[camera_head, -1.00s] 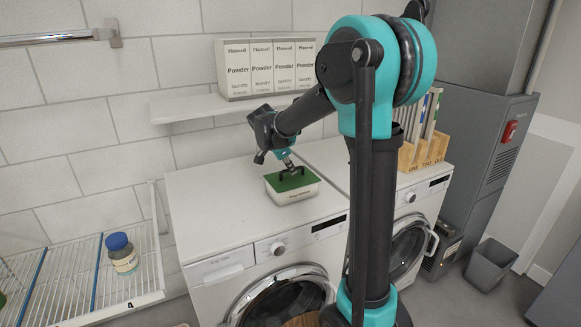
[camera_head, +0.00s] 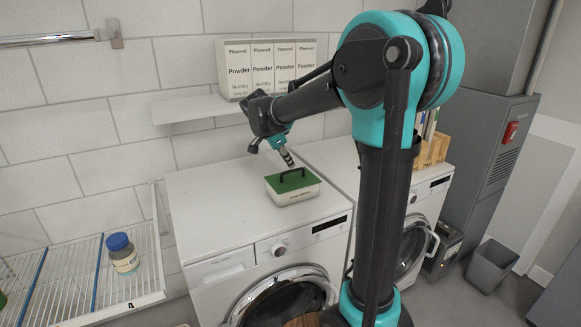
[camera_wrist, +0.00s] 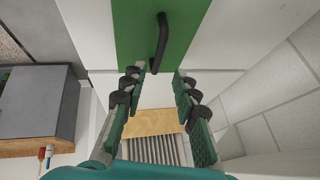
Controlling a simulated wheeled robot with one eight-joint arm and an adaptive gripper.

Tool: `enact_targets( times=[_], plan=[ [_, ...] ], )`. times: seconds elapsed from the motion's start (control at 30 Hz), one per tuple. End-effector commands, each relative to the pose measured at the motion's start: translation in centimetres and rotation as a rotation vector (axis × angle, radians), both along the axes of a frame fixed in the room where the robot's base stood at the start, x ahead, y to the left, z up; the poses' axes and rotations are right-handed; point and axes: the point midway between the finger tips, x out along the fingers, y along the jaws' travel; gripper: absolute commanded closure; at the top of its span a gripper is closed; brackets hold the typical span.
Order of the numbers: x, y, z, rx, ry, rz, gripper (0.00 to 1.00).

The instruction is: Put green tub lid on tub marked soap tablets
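The green lid (camera_head: 284,184) with a black handle lies on top of the white tub (camera_head: 296,197), which stands on the left washing machine. Print shows on the tub's front but is too small to read surely. The lid looks level and covers the tub's top. My gripper (camera_head: 289,163) is just above the lid, apart from the handle. In the wrist view my gripper (camera_wrist: 158,79) is open with nothing between its fingers. The green lid (camera_wrist: 187,32) and its handle (camera_wrist: 160,42) show beyond the fingertips.
Powder boxes (camera_head: 268,69) stand on a wall shelf (camera_head: 190,108) behind and above. A blue-capped jar (camera_head: 122,254) stands on a wire rack at left. A wooden holder (camera_head: 433,152) is on the right machine. The left machine's top is clear around the tub.

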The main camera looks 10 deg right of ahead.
Motion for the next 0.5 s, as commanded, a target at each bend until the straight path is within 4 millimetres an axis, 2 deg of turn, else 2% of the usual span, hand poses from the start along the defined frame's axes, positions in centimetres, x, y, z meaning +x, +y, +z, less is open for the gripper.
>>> enact_targets(
  times=[0.2, 0.33, 0.5],
  plan=[
    [-1.7, 1.7, 3.8, 0.0, 0.001, 0.002, 0.71],
    [-2.2, 2.4, 5.2, 0.001, 0.001, 0.001, 0.71],
    [-2.6, 2.7, 6.1, 0.0, 0.0, 0.0, 0.71]
  ],
)
